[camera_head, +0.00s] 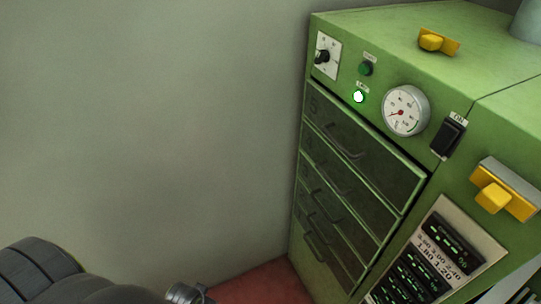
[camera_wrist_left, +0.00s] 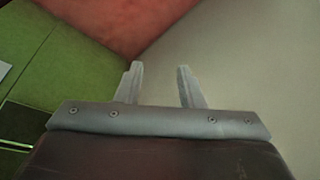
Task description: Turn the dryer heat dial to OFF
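The green dryer cabinet (camera_head: 380,55) stands at the right in the head view. A black dial (camera_head: 322,56) on a white square plate (camera_head: 332,45) is at its upper left front corner; the plate's markings are too small to read. My left gripper (camera_wrist_left: 157,68) shows in the left wrist view with its two fingers apart and nothing between them. The cabinet's green side (camera_wrist_left: 50,65) is to the left of the fingers there, apart from them. In the head view a dark arm part of mine is at the lower left. My right gripper is in neither view.
Beside the dial are a green button (camera_head: 366,69), a lit green lamp (camera_head: 358,96), a round gauge (camera_head: 406,111) and a black switch (camera_head: 448,137). Drawers with handles (camera_head: 326,208) fill the front below. Yellow latches (camera_head: 492,199) stick out at right. The grey wall (camera_head: 150,120) is bare.

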